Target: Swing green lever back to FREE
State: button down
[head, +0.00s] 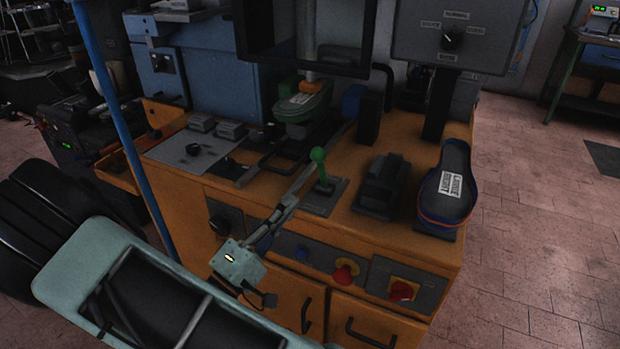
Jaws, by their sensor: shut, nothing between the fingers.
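The green lever (319,164) has a round green knob and a thin shaft. It stands nearly upright, the knob a little left of its foot, on a grey slotted plate (321,197) on the orange bench top. Any lettering on the plate is too small to read. My gripper (304,178) reaches up from the lower left, slim and grey, with its tip close to the lever's left side. It is shut and holds nothing. I cannot tell whether it touches the lever.
A dark shoe form (446,196) with a white label stands right of a black block (382,184). A green shoe-shaped piece (303,103) sits under the press. Red knobs (343,273) line the front panel. A blue post (125,130) rises at left.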

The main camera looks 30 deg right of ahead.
aim_at(319, 168)
jog(key=x, duration=0.8)
jog(key=shift+w+r, duration=0.1)
jog(key=shift+r+p, duration=0.1)
jog(key=shift+p, duration=0.35)
jog(key=shift+d+y, duration=0.1)
jog(key=shift+y, duration=0.2)
